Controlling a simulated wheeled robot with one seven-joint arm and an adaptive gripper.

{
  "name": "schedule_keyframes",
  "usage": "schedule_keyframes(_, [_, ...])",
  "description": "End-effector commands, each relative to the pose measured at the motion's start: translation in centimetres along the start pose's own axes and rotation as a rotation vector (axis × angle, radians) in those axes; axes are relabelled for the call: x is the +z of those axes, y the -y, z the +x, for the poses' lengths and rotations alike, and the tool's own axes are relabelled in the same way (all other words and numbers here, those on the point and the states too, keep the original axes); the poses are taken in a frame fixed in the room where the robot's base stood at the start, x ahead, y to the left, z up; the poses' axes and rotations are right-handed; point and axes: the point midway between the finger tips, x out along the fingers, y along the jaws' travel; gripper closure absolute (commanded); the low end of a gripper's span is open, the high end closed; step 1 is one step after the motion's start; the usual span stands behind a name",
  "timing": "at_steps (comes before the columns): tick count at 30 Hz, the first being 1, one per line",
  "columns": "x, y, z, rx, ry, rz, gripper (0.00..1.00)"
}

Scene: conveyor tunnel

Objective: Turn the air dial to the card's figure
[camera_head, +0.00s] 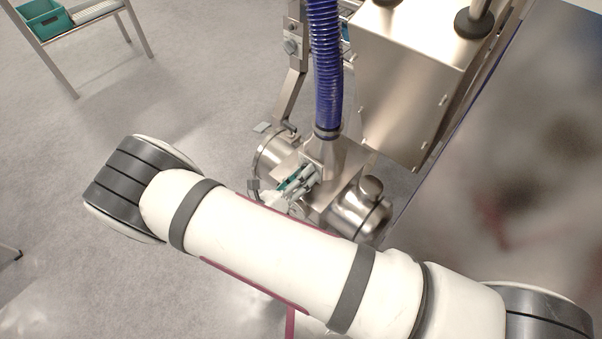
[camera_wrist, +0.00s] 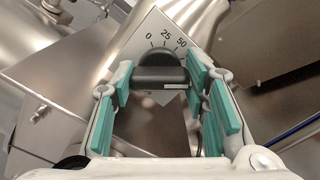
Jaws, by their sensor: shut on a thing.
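The air dial (camera_wrist: 158,60) is a black knob with a bar-shaped grip on a pale metal plate (camera_wrist: 150,30). The plate shows 0, 25 and 50; further marks are hidden behind my right finger. The bar lies nearly level in the wrist view, with a white line near its right end. My gripper (camera_wrist: 159,78) is shut on the dial, its teal pads at the bar's two ends. In the head view my gripper (camera_head: 298,182) is partly hidden behind my arm, by the steel machine. I cannot see the card in either view.
A blue ribbed hose (camera_head: 325,65) rises from the machine above the dial area. A steel box (camera_head: 400,90) and a rounded steel canister (camera_head: 358,212) stand close on the right. A teal crate (camera_head: 45,18) sits on a stand at the far left.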

Motion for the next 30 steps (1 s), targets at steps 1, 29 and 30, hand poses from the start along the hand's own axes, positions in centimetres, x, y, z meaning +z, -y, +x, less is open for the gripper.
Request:
schedule_keyframes(1, [0.03, 0.06, 0.03, 0.001, -0.002, -0.032, 0.87])
schedule_keyframes(29, [-0.03, -0.06, 0.0, 0.002, 0.0, -0.342, 0.87])
schedule_keyframes(30, [-0.03, -0.06, 0.0, 0.002, 0.0, -0.342, 0.87])
